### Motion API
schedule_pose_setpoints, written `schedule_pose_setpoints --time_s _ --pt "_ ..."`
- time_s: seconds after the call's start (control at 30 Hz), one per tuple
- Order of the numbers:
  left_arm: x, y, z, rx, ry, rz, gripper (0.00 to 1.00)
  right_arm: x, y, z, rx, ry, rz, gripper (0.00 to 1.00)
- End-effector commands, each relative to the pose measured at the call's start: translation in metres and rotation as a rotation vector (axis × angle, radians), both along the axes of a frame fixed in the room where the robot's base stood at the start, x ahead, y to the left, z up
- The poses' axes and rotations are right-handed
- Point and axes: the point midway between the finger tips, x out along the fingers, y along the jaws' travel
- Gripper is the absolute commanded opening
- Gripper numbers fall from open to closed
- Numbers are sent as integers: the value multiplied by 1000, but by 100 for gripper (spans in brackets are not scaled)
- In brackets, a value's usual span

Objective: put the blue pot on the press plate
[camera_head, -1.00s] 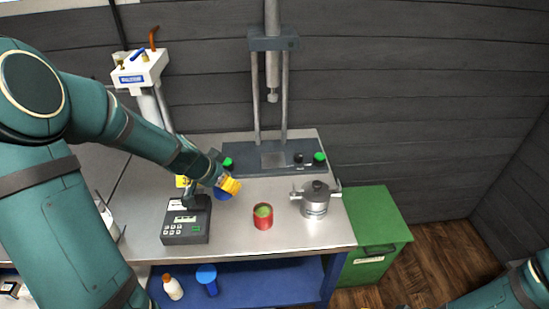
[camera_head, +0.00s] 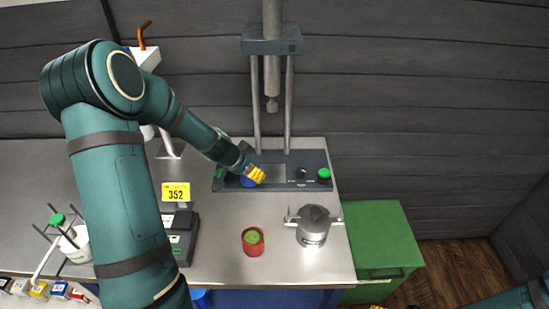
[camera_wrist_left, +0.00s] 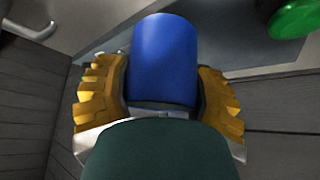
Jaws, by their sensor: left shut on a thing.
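The blue pot (camera_head: 246,181) is held by my left gripper (camera_head: 256,174), whose yellow fingers are shut on it. In the left wrist view the blue pot (camera_wrist_left: 165,58) fills the middle between the two yellow fingers (camera_wrist_left: 160,100). In the head view the pot is at the left edge of the press plate (camera_head: 272,174), the lighter square on the dark press base (camera_head: 312,165). Most of the pot is hidden by the gripper there. I cannot tell whether it touches the base. My right gripper is not clearly in view.
The press column (camera_head: 272,80) and its two rods stand behind the plate. Green knobs (camera_head: 324,174) sit on the base. A scale (camera_head: 183,235) is at the left.

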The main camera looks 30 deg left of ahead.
Motion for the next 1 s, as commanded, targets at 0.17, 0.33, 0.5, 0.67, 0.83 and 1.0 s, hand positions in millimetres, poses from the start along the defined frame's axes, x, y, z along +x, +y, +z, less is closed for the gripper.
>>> schedule_pose_setpoints --time_s 0.17,0.33,0.5,0.67,0.83,1.0 --pt "44 -13 4 2 1 -6 17 -1 -1 27 4 -1 1 65" --pt "75 -20 2 2 0 -3 17 -1 -2 40 7 0 1 65" --pt "89 -22 0 1 0 0 17 -2 -2 44 8 0 2 65" --pt "98 -24 -9 -1 3 3 17 -2 -3 47 9 0 2 65" --pt "98 -24 -32 0 1 1 17 -2 -2 44 8 1 1 65" --pt "98 -24 -36 1 0 0 17 -1 -2 44 8 0 0 65"
